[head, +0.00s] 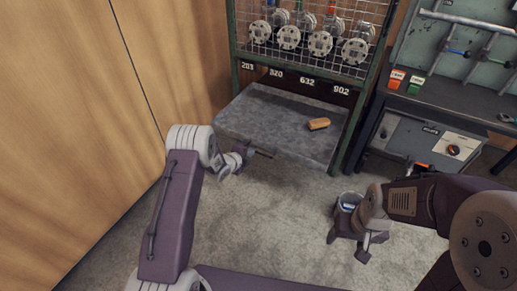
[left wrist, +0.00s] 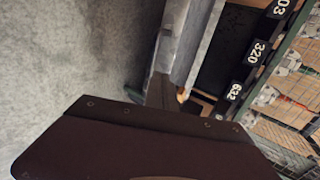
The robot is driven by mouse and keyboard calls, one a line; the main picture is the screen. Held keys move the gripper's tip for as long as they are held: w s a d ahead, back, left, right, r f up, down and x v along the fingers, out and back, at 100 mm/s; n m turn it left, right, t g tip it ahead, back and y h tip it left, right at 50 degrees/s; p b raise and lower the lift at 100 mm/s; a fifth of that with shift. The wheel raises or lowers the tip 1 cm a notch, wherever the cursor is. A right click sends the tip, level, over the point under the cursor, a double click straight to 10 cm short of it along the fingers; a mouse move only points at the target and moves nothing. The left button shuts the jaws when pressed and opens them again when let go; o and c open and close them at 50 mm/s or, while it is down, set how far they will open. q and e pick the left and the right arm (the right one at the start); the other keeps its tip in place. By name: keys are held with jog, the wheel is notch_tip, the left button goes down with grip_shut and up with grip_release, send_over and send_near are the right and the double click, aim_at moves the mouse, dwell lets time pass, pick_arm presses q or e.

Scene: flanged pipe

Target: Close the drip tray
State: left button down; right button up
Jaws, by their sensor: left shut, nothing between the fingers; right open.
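The drip tray (head: 270,120) is a grey, flat metal tray pulled out from the lower part of the green rack. A dark bar, apparently its handle (head: 262,153), shows at its front edge. My left gripper (head: 234,163) is shut and empty, just in front of the tray's front left part; I cannot tell if it touches. In the left wrist view the tray's metal edge (left wrist: 197,45) runs beside my dark gripper body, and the fingertips are hidden. My right gripper (head: 350,242) is open and empty, low over the floor at the right, away from the tray.
A small tan block (head: 318,124) lies on the tray. The green rack (head: 235,50) holds several flanged pipe parts behind mesh above number labels. A workbench (head: 440,110) stands right; a wooden wall (head: 70,110) is left.

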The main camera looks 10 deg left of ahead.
aim_at(262, 143)
pick_arm(q)
jog(key=b+x, duration=0.1)
jog(key=x, duration=0.1)
jog(key=b+x, duration=0.1)
jog(key=x, duration=0.1)
jog(key=r+b+x, duration=0.1)
jog(key=x, duration=0.2)
jog(key=shift+w+d+r, duration=0.1)
jog(key=shift+w, duration=0.25)
jog(key=shift+w+d+r, duration=0.1)
jog(key=shift+w+r, duration=0.05)
jog(key=shift+w, duration=0.2)
